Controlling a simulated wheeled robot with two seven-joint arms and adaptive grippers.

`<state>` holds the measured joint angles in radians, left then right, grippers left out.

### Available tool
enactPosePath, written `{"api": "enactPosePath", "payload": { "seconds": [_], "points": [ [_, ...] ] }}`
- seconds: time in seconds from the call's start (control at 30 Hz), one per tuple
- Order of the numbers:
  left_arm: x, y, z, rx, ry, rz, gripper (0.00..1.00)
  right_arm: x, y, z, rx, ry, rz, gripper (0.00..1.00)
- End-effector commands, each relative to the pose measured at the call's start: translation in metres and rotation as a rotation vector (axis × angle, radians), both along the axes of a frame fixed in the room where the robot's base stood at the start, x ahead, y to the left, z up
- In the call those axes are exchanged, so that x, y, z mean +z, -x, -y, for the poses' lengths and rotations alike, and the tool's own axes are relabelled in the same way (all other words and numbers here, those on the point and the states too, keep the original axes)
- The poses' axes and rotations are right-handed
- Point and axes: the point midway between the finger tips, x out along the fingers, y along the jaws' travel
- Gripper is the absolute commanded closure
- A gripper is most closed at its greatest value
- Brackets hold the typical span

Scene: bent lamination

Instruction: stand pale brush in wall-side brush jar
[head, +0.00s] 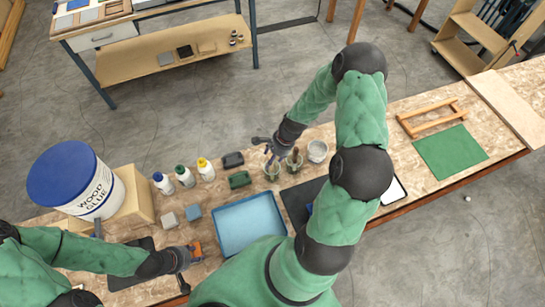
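Three small jars stand near the far edge of the bench: a left jar (272,174), a middle jar (294,166) and a pale grey right jar (317,152). A dark brush-like handle (294,153) stands up from the middle jar. The right jar looks empty. My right gripper (267,150) is just above the left jar, tilted downward. It is small and partly merges with the jar, so its grip and any brush in it are unclear. My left gripper (192,257) is low over the near left of the bench, at an orange and dark item (195,250). I cannot tell whether it holds this.
A blue tray (246,222) lies in the middle, with a dark mat (296,200) to its right. Several glue bottles (184,176) and a large wood glue tub (78,181) stand left. A green mat (450,151) and wooden frame (431,117) lie right.

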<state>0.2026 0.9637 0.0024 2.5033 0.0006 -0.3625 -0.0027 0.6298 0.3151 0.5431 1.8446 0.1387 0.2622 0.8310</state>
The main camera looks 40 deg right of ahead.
Motion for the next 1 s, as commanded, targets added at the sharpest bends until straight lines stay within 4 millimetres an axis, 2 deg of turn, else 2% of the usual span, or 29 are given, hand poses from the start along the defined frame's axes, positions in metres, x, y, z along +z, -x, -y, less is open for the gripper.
{"api": "enactPosePath", "payload": {
  "seconds": [0.13, 0.27, 0.7, 0.83, 1.0],
  "points": [
    [0.000, 0.000, 0.000, 0.000, 0.000, 0.000, 0.60, 0.004, 0.000, 0.002, -0.001, 0.001, 0.002, 0.41],
    [0.000, 0.000, 0.000, 0.000, 0.000, 0.000, 0.60, 0.018, 0.002, 0.006, 0.000, 0.002, 0.003, 0.41],
    [0.000, 0.000, 0.000, 0.000, 0.000, 0.000, 0.60, 0.095, 0.016, 0.027, -0.002, 0.002, 0.002, 0.41],
    [0.000, 0.000, 0.000, 0.000, 0.000, 0.000, 0.60, 0.108, 0.018, 0.031, -0.002, 0.001, 0.002, 0.41],
    [0.000, 0.000, 0.000, 0.000, 0.000, 0.000, 0.60, 0.114, 0.020, 0.032, 0.000, 0.000, 0.000, 0.41]
  ]
}}
